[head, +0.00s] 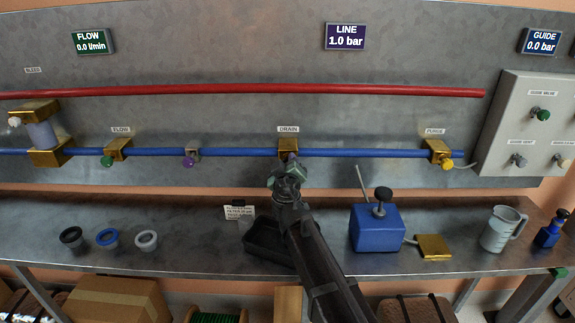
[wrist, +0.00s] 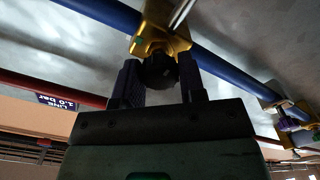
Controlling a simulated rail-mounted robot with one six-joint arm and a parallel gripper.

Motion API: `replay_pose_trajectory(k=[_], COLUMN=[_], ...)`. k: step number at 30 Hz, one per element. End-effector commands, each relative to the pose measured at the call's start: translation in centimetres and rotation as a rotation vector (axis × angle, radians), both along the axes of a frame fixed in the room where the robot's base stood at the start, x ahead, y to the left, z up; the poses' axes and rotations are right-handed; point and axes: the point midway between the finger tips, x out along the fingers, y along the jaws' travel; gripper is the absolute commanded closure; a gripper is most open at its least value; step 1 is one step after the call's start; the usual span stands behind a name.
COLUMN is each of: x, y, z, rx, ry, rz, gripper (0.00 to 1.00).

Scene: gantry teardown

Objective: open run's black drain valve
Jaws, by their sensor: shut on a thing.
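The drain valve has a brass body (head: 289,145) on the blue pipe (head: 230,152), under the DRAIN label (head: 288,129) in the head view. Its black knob (wrist: 159,72) shows in the wrist view, below the brass body (wrist: 158,38). My gripper (head: 289,165) reaches up to the valve from below and covers the knob in the head view. In the wrist view my gripper's two jaws (wrist: 160,84) stand on either side of the black knob and are shut on it. The knob's turn angle cannot be told.
Along the same pipe are a green flow knob (head: 107,161), a purple knob (head: 189,162) and a yellow purge knob (head: 447,165). The LINE display (head: 345,36) reads 1.0 bar. A black tray (head: 262,243) and a blue pump (head: 377,229) stand on the bench below.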

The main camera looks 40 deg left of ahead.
Motion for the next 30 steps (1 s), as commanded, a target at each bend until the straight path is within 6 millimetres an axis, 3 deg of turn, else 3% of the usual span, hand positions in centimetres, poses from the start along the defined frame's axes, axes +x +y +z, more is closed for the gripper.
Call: replay_pose_trajectory(k=[11, 30], x=[-0.03, -0.08], y=[0.00, 0.00], z=[-0.04, -0.14], rx=[-0.162, -0.641], ry=[-0.122, -0.485], rz=[0.000, 0.000], gripper=[0.86, 0.86])
